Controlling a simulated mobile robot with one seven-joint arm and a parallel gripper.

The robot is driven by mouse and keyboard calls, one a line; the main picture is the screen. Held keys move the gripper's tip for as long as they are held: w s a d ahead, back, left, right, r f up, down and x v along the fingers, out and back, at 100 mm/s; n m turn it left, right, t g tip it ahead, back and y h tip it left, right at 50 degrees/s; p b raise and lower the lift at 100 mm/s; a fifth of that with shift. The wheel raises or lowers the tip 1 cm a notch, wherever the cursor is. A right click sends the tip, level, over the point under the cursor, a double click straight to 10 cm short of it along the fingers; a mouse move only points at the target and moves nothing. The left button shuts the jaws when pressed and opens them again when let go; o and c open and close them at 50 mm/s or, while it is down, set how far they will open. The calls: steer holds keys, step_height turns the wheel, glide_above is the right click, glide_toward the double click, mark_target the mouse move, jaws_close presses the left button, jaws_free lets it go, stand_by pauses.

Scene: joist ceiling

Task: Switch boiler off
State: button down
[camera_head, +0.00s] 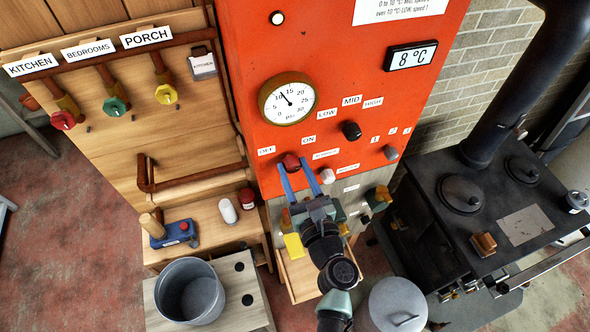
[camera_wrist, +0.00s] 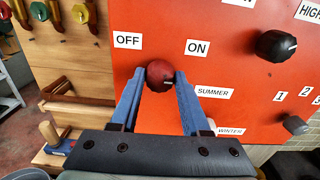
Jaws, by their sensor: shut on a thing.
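The boiler is a tall orange-red panel (camera_head: 240,60) with knobs, labels and a gauge. A dark red round knob (camera_wrist: 160,73) sits between and below the OFF label (camera_wrist: 127,40) and the ON label (camera_wrist: 198,47). A small pale mark shows on the knob's lower right; its exact pointing is hard to read. My gripper (camera_head: 293,164) has its blue fingers on either side of this knob, shut on it. In the head view the red knob (camera_head: 291,160) shows at the fingertips.
A black knob (camera_head: 351,130) with LOW, MID and HIGH labels, a white knob (camera_head: 327,175) and a grey knob (camera_head: 390,152) are close by. A black stove (camera_head: 475,200) stands right. A metal bucket (camera_head: 190,290) and wooden stools are below left.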

steer(key=shift+f, duration=0.1)
steer(key=n+b, duration=0.3)
steer(key=shift+f+n, duration=0.15)
steer(key=shift+n, duration=0.25)
steer(key=n+b, duration=0.3)
steer(key=n, duration=0.1)
steer(key=shift+n+b, duration=0.3)
steer(key=shift+b, duration=0.1)
steer(key=n+b, duration=0.4)
steer(key=n, duration=0.1)
steer(key=shift+n+b, duration=1.7)
steer(key=shift+n, duration=0.4)
steer(key=shift+c, duration=1.9)
jaws_free()
steer(key=shift+r, duration=0.2)
